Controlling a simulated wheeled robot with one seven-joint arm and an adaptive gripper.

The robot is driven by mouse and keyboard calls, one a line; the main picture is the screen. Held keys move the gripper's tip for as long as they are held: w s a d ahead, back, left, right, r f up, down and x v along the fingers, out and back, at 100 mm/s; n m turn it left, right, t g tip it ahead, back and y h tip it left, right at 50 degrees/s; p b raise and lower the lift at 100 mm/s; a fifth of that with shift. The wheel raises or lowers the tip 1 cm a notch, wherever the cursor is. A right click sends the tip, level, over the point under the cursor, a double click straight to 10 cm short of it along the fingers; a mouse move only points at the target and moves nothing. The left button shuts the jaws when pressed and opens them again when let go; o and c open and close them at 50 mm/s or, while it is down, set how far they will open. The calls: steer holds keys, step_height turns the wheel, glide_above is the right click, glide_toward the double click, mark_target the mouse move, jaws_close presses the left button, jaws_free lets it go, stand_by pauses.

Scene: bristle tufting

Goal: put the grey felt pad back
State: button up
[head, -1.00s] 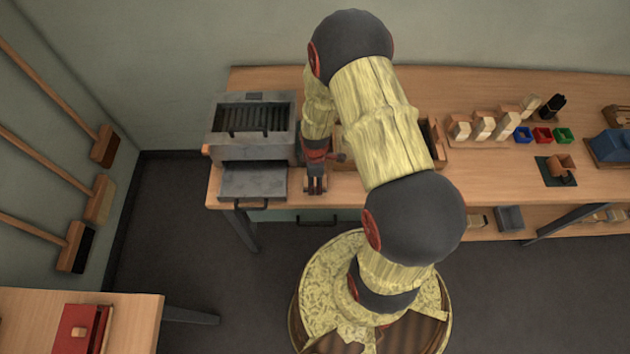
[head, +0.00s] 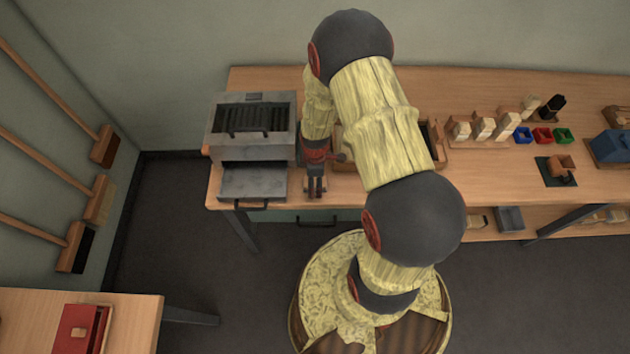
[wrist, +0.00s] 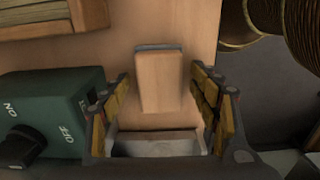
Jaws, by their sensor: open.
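A wooden block (wrist: 160,83) with a thin grey layer along its far edge, which looks like the grey felt pad, shows in the wrist view. It lies between and beyond the fingers of my gripper (wrist: 163,112), with a gap on both sides. The gripper is open and holds nothing. In the head view my gripper (head: 316,187) points down at the bench's front edge, just right of the grey machine. The block cannot be made out there.
A green switch box (wrist: 52,112) stands close to the left finger. The grey machine (head: 235,153) with its pulled-out tray (head: 253,182) is left of the gripper in the head view. A wooden box (head: 442,158) and several brushes stand to the right. My arm hides part of the bench (head: 395,82).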

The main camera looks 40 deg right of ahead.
step_height(320, 180, up, 12)
steer(key=p, duration=0.2)
step_height(320, 180, up, 9)
steer(key=m+t, duration=0.1)
steer(key=m, duration=0.1)
glide_above(315, 181)
steer(key=w+a, duration=0.2)
steer(key=s+a+r+m+t, duration=0.1)
steer(key=s+a+r+m, duration=0.15)
steer(key=r, duration=0.85)
steer(key=s+a+r+m+t, duration=0.1)
steer(key=s+a+r+m, duration=0.2)
steer(key=s+r, duration=0.3)
steer(key=s+a+r+m+t, duration=0.2)
steer(key=s+a+r+m, duration=0.1)
steer(key=r, duration=0.7)
steer(key=s+a, duration=0.1)
steer(key=s, duration=0.1)
steer(key=shift+s+a+m+t, duration=0.25)
steer(key=shift+s+m+t, duration=0.05)
steer(key=shift+s+m, duration=0.1)
steer(key=shift+f+b, duration=0.15)
steer(key=shift+b, duration=0.15)
step_height(315, 181, down, 8)
steer(key=b, duration=0.7)
steer(key=shift+r+b, duration=0.25)
steer(key=shift+b, duration=0.05)
